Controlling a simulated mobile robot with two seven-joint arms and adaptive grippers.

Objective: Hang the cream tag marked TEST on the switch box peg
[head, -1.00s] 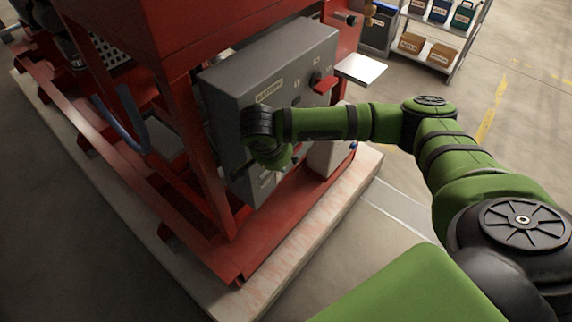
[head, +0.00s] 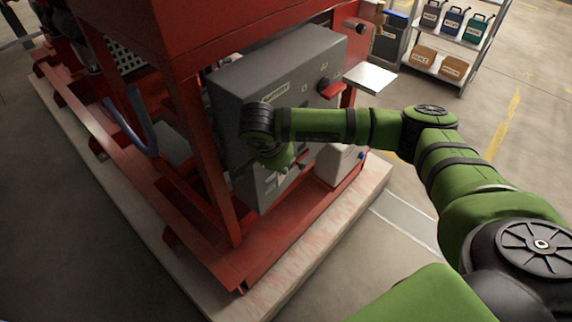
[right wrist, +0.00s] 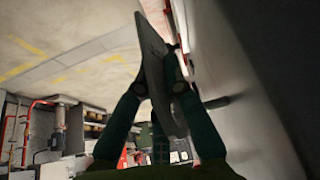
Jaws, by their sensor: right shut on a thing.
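The grey switch box (head: 290,75) is mounted on the red pump frame, with a label and a red switch handle (head: 328,88) on its face. My right gripper (head: 283,162) is close to the lower part of that face, mostly hidden by my wrist. In the right wrist view my right gripper (right wrist: 158,75) is shut on a thin flat piece (right wrist: 155,65), seen nearly edge-on and in shadow. It is probably the tag, but no lettering shows. A short dark rod (right wrist: 216,102) sticks out of the grey surface beside the fingers; I cannot tell if it is the peg.
A small pale shelf (head: 369,77) juts out right of the box. A light box (head: 338,165) stands on the base below. A rack (head: 448,50) with canisters and cartons stands at the back right. The floor at right is clear.

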